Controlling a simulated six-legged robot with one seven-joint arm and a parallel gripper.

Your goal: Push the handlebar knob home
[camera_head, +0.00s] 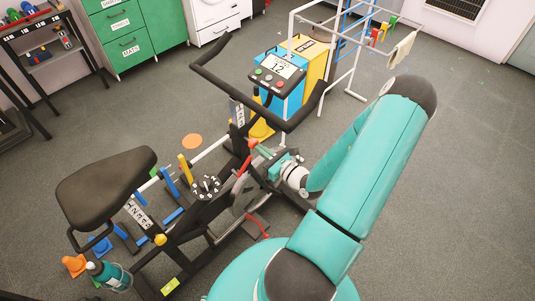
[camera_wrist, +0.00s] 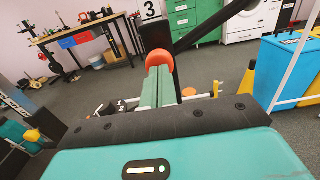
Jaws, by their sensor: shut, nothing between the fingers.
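An exercise bike stands in front of me with black handlebars (camera_head: 222,82) and a console (camera_head: 277,71). The knob is a round orange-red cap (camera_wrist: 159,59) on the black post below the handlebars, in the upper middle of the wrist view. In the head view it appears as a small red spot (camera_head: 252,143). My gripper (camera_wrist: 159,76) is shut and empty, its teal fingers pointing at the knob and overlapping its lower part. I cannot tell whether they touch. In the head view my gripper (camera_head: 266,157) is beside the post, just right of and below the knob.
The bike has a black seat (camera_head: 107,184), a dial (camera_head: 206,187) and a red lever (camera_head: 243,168) close to my gripper. Blue and yellow bins (camera_head: 307,60) stand behind the handlebars. A bottle (camera_head: 108,274) is at lower left. Open grey floor lies to the right.

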